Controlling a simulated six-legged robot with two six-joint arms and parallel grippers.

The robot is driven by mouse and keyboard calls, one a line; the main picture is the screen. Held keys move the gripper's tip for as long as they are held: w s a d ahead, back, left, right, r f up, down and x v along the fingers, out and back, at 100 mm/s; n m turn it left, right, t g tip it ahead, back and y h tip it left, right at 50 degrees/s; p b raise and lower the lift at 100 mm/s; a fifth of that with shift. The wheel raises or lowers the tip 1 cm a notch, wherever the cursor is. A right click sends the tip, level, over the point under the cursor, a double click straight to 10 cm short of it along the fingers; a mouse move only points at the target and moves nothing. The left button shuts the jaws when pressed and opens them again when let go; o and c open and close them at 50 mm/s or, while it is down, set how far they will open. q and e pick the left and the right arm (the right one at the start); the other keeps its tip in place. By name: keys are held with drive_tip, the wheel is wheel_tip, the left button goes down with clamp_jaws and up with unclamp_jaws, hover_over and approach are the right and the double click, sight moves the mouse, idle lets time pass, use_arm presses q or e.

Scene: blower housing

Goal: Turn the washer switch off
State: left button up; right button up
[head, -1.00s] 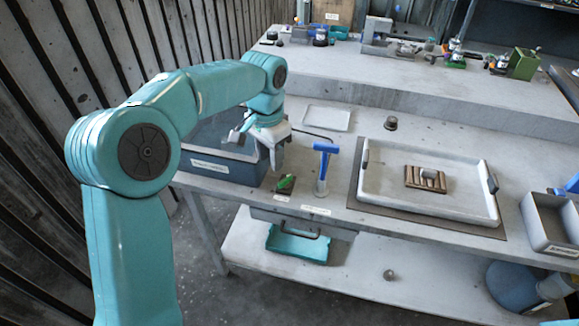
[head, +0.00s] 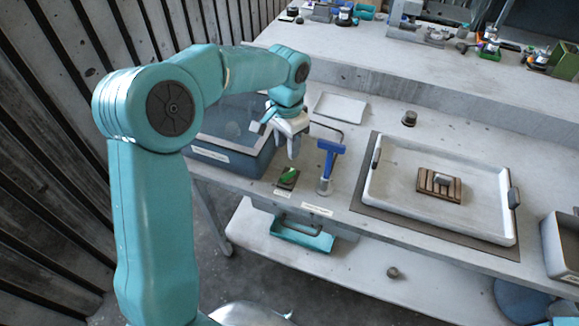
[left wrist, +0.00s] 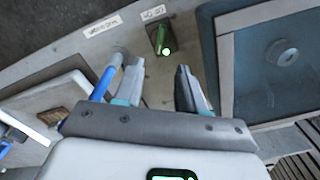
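The washer switch (head: 287,177) is a small dark base with a green lever on the front edge of the bench, with a small label in front of it. It also shows in the left wrist view (left wrist: 160,40), where the lever's end glows green. My left gripper (head: 294,149) hangs just behind and above the switch, beside the blue tub. In the left wrist view its two fingers (left wrist: 158,68) are spread apart with nothing between them, and the switch lies beyond the gap, not touched. My right gripper is not in view.
A dark blue tub with a clear lid (head: 222,160) stands left of the switch. A blue-headed T-shaped tool (head: 327,165) stands close on its right. A white tray (head: 480,222) with a wooden slatted block (head: 440,185) is further right. A teal bin (head: 303,236) hangs below.

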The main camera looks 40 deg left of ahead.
sight(287, 173)
use_arm(q)
wheel_tip(287, 173, down, 10)
drive_tip(key=shift+f+p, duration=0.1)
drive_tip(key=shift+p, duration=0.5)
drive_tip(key=shift+w+a+f, duration=0.1)
drive_tip(key=shift+w+f, duration=0.05)
drive_tip(key=shift+f, duration=0.25)
drive_tip(key=shift+r, duration=0.1)
drive_tip(key=shift+c, duration=0.9)
clamp_jaws()
